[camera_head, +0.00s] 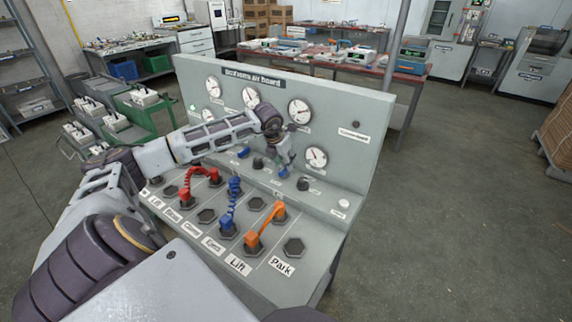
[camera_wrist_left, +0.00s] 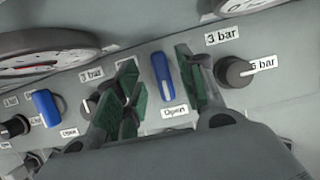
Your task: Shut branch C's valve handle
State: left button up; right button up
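My left gripper (camera_head: 284,157) reaches over the board's sloped control strip from the left. In the left wrist view its green-padded fingers (camera_wrist_left: 157,68) are open, one on each side of a blue valve handle (camera_wrist_left: 162,73). A gap shows on both sides of the handle, and a label reading "Open" (camera_wrist_left: 174,111) sits just below it. The same handle shows in the head view (camera_head: 283,172), under the fingertips. A second blue handle (camera_wrist_left: 46,107) stands further left. No branch letter is readable. My right gripper is not in view.
A black knob (camera_wrist_left: 235,72) is close to the right finger, and another dark knob is partly hidden by the left finger. Gauges (camera_head: 300,111) are above. Red, blue and orange hoses (camera_head: 265,222) lie on the lower panel in front.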

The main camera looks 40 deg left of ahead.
pick_arm(q)
jog(key=shift+x, duration=1.35)
grip_shut()
